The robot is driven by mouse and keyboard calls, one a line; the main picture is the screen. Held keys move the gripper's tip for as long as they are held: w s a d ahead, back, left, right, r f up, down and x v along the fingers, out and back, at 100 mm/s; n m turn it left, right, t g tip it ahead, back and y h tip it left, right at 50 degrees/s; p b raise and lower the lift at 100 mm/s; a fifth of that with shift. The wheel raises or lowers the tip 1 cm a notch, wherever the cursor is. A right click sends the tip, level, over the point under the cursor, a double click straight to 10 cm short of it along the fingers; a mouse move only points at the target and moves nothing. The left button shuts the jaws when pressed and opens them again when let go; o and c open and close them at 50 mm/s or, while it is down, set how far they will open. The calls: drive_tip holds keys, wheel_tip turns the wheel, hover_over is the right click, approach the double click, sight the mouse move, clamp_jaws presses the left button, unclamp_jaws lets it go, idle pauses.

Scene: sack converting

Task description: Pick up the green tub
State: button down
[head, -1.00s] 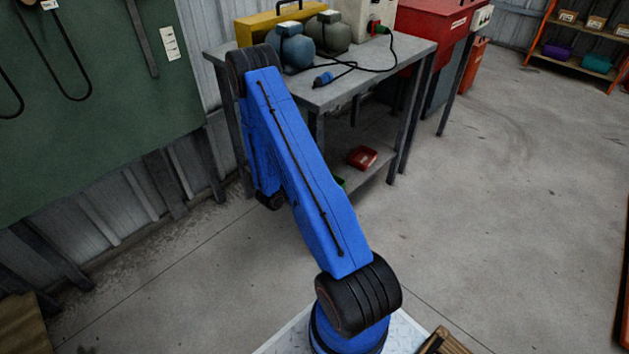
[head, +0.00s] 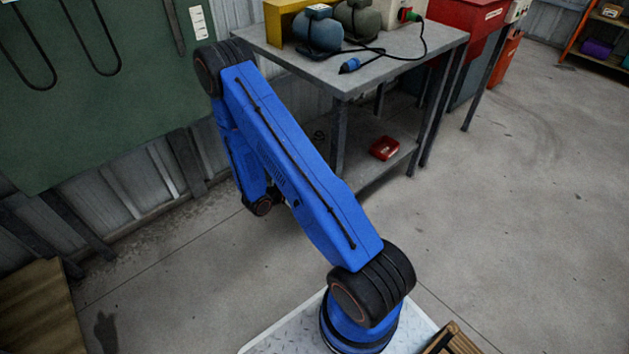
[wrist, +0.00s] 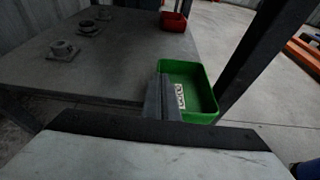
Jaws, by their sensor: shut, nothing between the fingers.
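The green tub (wrist: 203,82) is an open box with a pale label on its inside. In the wrist view it stands at the front edge of the grey lower shelf (wrist: 110,62) of the workbench. My gripper (wrist: 162,90) is shut and empty; its grey fingers overlap the tub's left side in the picture. I cannot tell whether they touch it. In the head view my blue arm hides both the tub and my fingers.
A red tub (head: 385,148) sits farther along the lower shelf and also shows in the wrist view (wrist: 173,21). Small grey parts (wrist: 63,50) lie on the shelf's left. Bench legs (head: 338,140) flank the shelf. Open floor (head: 520,220) lies to the right.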

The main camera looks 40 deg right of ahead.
drive_tip(key=shift+a+f, duration=0.25)
drive_tip(key=shift+f, duration=0.05)
drive_tip(key=shift+r, duration=0.55)
drive_tip(key=shift+a+r, duration=0.1)
